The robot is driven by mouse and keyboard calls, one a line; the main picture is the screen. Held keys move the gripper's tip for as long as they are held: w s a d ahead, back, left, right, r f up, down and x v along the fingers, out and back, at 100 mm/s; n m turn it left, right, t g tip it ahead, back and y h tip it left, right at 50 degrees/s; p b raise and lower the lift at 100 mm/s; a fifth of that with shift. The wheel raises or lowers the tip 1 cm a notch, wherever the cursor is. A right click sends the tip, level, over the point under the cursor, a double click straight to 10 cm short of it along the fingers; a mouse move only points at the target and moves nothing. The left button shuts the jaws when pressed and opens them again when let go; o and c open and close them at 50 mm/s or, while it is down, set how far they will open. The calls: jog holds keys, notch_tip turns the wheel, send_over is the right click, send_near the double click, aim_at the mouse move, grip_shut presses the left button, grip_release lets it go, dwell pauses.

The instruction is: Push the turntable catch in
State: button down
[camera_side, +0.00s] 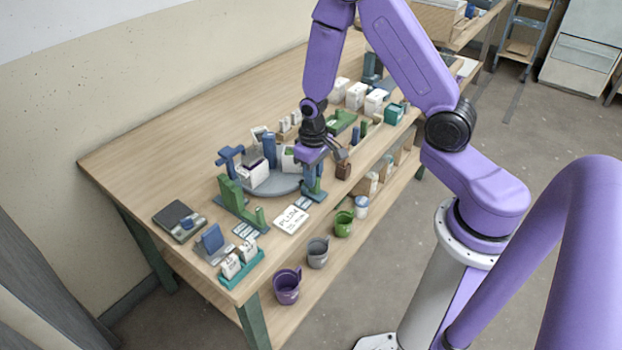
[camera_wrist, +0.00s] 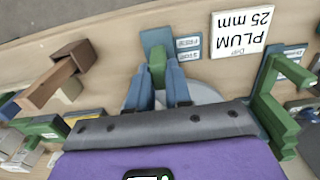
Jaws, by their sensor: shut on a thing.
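The turntable (camera_side: 285,185) is a grey disc on the table with white blocks on it; a piece of its edge shows in the wrist view (camera_wrist: 207,92). The catch appears to be a green upright piece (camera_wrist: 157,60) at a blue bracket (camera_wrist: 154,38) beside the disc, by small labels. My gripper (camera_wrist: 159,77) has its two blue-grey fingers closed on this green piece, one on each side. In the side view my gripper (camera_side: 313,172) is low at the disc's right edge, by the blue bracket. How far in the catch sits cannot be told.
A white card reading PLUM DIP 25 mm (camera_wrist: 241,29) lies near the bracket. A green stand (camera_side: 235,203) is left of the disc, a brown block (camera_side: 343,170) right of my gripper.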

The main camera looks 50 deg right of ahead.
jog(key=shift+w, duration=0.8)
jog(key=c, duration=1.1)
grip_release()
jog(key=shift+r, duration=0.1)
jog(key=shift+r, duration=3.4)
